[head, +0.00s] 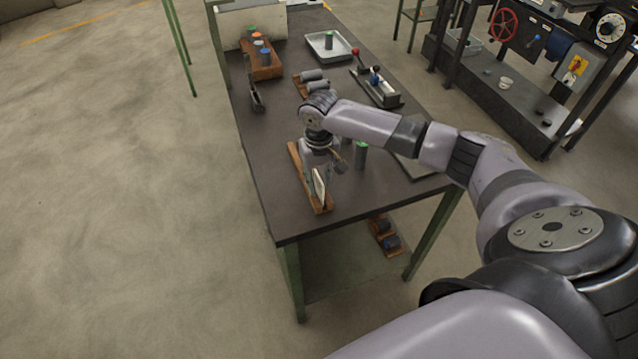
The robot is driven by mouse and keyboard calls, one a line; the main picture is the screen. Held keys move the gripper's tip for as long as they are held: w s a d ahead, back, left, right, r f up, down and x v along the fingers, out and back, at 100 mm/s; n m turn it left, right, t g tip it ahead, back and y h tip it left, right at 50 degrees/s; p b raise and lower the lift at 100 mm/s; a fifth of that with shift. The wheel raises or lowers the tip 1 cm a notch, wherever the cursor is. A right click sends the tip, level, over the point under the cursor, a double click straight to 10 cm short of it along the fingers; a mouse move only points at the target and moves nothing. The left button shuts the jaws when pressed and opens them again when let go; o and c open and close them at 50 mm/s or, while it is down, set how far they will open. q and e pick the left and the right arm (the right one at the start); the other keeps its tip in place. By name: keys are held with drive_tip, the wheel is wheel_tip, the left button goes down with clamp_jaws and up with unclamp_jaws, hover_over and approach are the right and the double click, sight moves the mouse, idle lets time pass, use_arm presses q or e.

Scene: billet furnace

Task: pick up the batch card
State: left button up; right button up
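The batch card (319,188) is a small pale card standing upright at the near end of a narrow wooden strip (300,168) on the dark table. My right gripper (324,174) reaches down over the strip from the right, with its fingers right at the card's upper part. The fingers are small and partly hidden by the wrist. I cannot tell whether they touch the card or are closed on it. My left gripper is not in view.
A green-topped cylinder (361,155) stands close right of the gripper. The dark table (285,120) also bears a wooden rack with cylinders (262,72), a grey tray (318,50), a lever block (378,92) and dark cylinders on wood (306,90). The table's left front is clear.

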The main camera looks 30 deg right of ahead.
drive_tip(key=shift+c, duration=0.6)
clamp_jaws()
drive_tip(key=shift+r, duration=0.1)
wheel_tip(320, 180, up, 20)
drive_tip(key=b, duration=0.2)
drive_tip(key=shift+c, duration=2.4)
unclamp_jaws()
clamp_jaws()
